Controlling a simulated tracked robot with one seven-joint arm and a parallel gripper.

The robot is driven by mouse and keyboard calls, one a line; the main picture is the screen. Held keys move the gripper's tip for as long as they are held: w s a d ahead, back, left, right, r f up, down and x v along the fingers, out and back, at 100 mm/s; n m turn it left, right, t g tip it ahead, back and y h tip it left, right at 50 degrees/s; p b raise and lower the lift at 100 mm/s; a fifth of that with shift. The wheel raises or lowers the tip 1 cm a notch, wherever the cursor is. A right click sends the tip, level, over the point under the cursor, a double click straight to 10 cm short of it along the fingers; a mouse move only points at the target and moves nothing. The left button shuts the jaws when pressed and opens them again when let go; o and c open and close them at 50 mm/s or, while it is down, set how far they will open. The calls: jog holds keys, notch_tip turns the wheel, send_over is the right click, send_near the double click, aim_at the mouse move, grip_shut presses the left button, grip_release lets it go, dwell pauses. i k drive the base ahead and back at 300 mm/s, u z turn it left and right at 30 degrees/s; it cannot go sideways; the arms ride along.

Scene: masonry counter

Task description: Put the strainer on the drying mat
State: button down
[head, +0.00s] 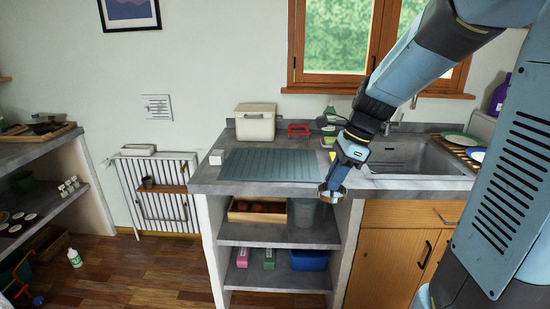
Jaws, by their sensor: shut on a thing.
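The strainer (332,194) is a small round piece with a metallic rim, just below my gripper (337,182), at the counter's front edge. My gripper is shut on it; the fingertips are small and partly hidden here. The drying mat (270,165) is a flat grey-blue ribbed sheet on the counter, to the left of my gripper. Its top is bare.
A cream bin (255,122) and a red-handled item (299,130) stand behind the mat. A small white box (197,155) is at its left. The sink (410,155) lies right of my gripper. Open shelves (280,232) are below the counter.

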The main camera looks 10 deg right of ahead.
aim_at(273, 163)
jog(key=i, duration=1.15)
jog(key=u, duration=0.1)
